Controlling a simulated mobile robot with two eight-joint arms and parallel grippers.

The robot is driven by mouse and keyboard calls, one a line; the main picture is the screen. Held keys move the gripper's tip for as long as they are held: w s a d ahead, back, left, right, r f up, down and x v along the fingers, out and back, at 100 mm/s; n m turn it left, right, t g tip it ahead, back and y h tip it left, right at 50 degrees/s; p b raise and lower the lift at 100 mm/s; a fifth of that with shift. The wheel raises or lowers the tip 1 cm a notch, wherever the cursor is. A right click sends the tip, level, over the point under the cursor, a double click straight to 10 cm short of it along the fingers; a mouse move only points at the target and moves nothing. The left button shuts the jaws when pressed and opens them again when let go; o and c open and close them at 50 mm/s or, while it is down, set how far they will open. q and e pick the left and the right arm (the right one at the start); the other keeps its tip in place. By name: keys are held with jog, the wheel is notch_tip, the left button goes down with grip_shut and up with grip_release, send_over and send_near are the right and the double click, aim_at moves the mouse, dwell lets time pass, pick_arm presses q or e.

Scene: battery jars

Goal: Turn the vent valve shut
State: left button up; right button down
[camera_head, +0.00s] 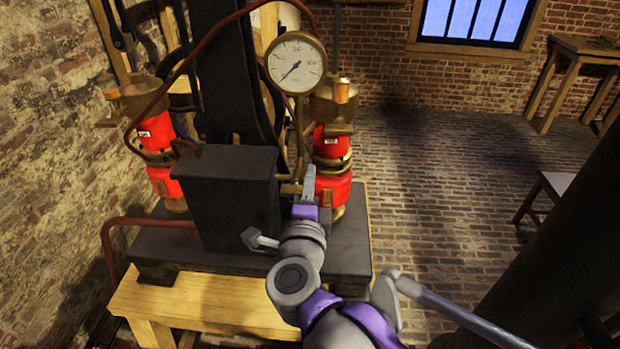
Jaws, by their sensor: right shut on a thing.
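My right gripper (309,184) reaches up from the bottom of the picture to the small brass vent valve (290,188), just right of the black box on the machine. Its grey finger stands upright beside the brass fitting, and the jaws are shut on the valve. The gripper hides most of the valve, so its handle angle cannot be told. My left gripper is not in view.
A white dial gauge (296,63) stands above the valve. Red jars with brass tops stand left (156,135) and right (331,145) of the black box (228,200). A dark red pipe (112,232) bends at the left. The brick floor (450,210) at right is open.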

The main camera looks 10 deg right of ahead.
jog(key=c, duration=0.9)
grip_release()
jog(key=shift+s, duration=0.1)
jog(key=v, duration=1)
jog(key=shift+s, duration=0.35)
jog(key=shift+a, duration=0.1)
